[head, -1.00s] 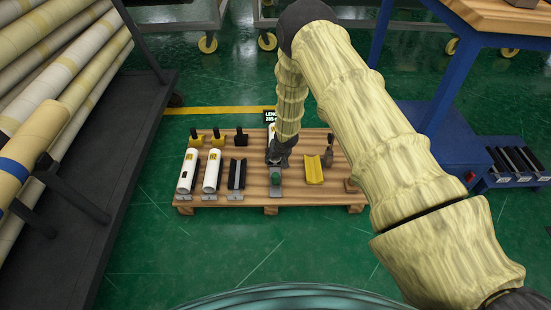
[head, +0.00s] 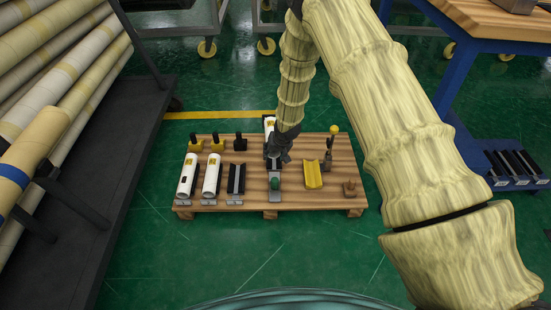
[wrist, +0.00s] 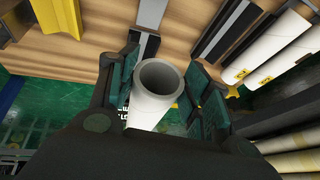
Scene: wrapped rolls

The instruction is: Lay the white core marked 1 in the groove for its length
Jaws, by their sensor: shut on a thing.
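My gripper (wrist: 160,88) is shut on a hollow white core (wrist: 156,100), with one finger on each side and its open end showing. In the head view the core (head: 269,123) shows only in part, behind my gripper (head: 277,154) at the far middle of the wooden board. I cannot read a number on the held core. A black groove block (head: 237,177) lies empty, left of the middle. Two other white cores (head: 187,174) (head: 212,174) lie at the left. A yellow groove block (head: 313,175) is empty at the right.
Small black and yellow upright pieces (head: 218,140) line the far left of the board (head: 255,199).

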